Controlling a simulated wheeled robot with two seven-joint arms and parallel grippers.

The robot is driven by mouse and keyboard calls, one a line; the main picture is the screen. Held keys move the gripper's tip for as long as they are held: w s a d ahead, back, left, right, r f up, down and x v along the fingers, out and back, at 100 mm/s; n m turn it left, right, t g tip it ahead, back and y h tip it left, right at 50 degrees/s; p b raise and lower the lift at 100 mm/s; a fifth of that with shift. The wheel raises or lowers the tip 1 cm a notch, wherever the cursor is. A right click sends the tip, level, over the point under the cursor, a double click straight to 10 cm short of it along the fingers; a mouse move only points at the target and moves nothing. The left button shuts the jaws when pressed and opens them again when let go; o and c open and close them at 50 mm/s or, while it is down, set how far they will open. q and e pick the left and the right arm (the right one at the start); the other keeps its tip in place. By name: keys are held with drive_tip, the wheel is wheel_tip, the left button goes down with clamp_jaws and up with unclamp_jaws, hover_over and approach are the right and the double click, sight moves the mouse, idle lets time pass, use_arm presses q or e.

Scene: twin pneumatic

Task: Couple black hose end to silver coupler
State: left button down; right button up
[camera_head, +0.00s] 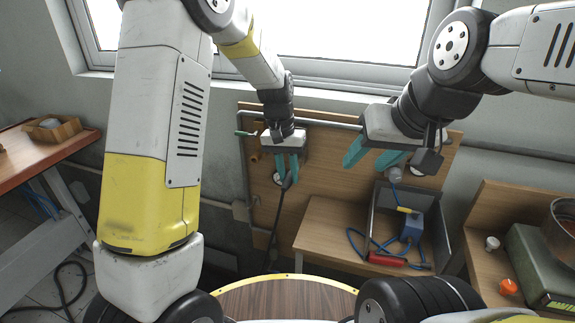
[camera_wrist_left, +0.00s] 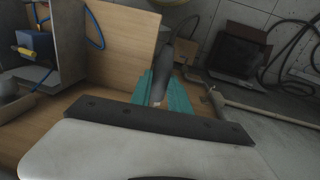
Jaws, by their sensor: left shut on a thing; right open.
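The black hose (camera_head: 277,220) hangs down in front of the wooden board from my left gripper (camera_head: 287,176). My left gripper is shut on its upper end, which is mostly hidden between the teal fingers. In the left wrist view the dark hose end (camera_wrist_left: 161,78) shows between the left fingertips (camera_wrist_left: 162,92). A pale round fitting, likely the silver coupler (camera_head: 277,178), sits on the board right behind the left fingertips, partly hidden. I cannot tell whether hose and fitting touch. My right gripper (camera_head: 371,160) is open and empty, in front of the board's right half.
A grey cylindrical fitting (camera_head: 395,173) is below the right gripper.

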use_arm(q)
drive_tip(key=shift+w+d, duration=0.25)
drive_tip(key=shift+w, duration=0.4)
drive_tip(key=c, duration=1.2)
unclamp_jaws()
drive_tip(key=shift+o, duration=0.2)
drive_tip(key=shift+r, duration=0.1)
wheel_tip(320, 180, up, 8)
drive_tip(key=a, duration=0.1)
drive_tip(key=shift+w+f, duration=0.2)
